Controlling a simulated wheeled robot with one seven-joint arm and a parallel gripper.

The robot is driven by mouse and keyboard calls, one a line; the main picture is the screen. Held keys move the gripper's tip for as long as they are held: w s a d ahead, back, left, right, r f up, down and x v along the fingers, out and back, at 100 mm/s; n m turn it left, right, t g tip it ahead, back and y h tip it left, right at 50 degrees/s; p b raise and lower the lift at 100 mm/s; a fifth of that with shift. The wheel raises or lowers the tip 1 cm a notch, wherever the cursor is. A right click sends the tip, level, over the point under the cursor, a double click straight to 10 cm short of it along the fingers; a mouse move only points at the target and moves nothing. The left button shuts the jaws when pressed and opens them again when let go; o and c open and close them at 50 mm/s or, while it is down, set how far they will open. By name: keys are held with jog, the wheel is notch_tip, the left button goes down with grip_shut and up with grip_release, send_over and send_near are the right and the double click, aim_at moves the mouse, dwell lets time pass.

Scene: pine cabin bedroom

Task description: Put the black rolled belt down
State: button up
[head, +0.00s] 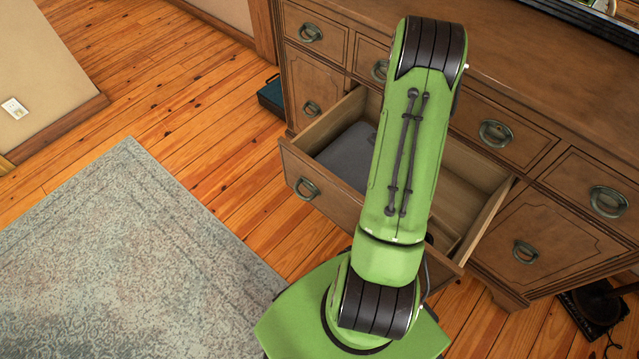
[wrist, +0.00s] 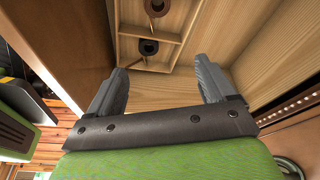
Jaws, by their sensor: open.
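The black rolled belt (wrist: 149,47) shows in the wrist view as a small dark ring, end-on, in a divided wooden section of the open drawer. It sits close to a thin divider. My gripper (wrist: 161,65) is open, with its two grey fingers wide apart and nothing between them. The belt lies beyond the fingertips, apart from both. In the head view my own arm covers the gripper and most of the divided section. The open drawer (head: 328,192) belongs to a wooden dresser (head: 548,95).
A brown roll (wrist: 157,7) lies in the neighbouring compartment. A grey folded item (head: 347,155) fills the drawer's left part; bare drawer floor (head: 462,190) shows right of my arm. A dark teal box (head: 271,94) stands on the floor by the dresser. A rug (head: 130,255) lies left.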

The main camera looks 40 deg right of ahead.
jog(key=w+a+r+n+t, duration=0.2)
jog(key=w+a+r+n, duration=0.2)
jog(key=a+r+n, duration=0.45)
jog(key=w+a+r+n+t, duration=0.35)
jog(key=a+r+n, duration=0.25)
jog(key=a+r, duration=0.5)
jog(key=s+a+r+n+t+y, duration=0.1)
jog(key=s+a+r+n+t, duration=0.2)
jog(key=s+a+r+n, duration=0.6)
jog(key=a+n, duration=0.3)
jog(key=n, duration=0.3)
jog(key=shift+a+y, duration=0.2)
jog(key=shift+y, duration=0.1)
